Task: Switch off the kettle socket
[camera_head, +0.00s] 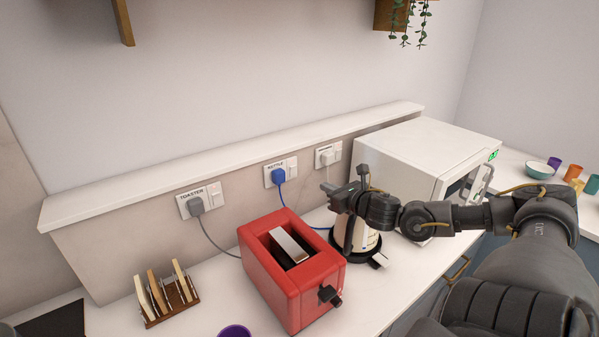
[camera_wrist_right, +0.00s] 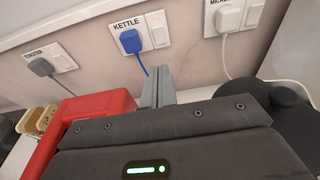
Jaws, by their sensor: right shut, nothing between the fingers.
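The kettle socket (camera_head: 292,166) is a white double plate labelled KETTLE on the wall, between the toaster and microwave sockets. A blue plug (camera_head: 279,176) sits in its left part, and its white rocker switch (camera_wrist_right: 158,36) is to the right of the plug. My right gripper (camera_head: 327,188) is shut and empty, in front of the wall to the right of and below the kettle socket. In the right wrist view its fingertips (camera_wrist_right: 158,78) point toward the wall below the switch, apart from it. My left gripper is not in view.
A red toaster (camera_head: 312,277) stands below the kettle socket, with the kettle (camera_head: 359,242) right of it under my arm. A white microwave (camera_head: 410,152) is at the right. The toaster socket (camera_head: 198,202) is left, the microwave socket (camera_head: 328,154) right. A toast rack (camera_head: 167,296) stands front left.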

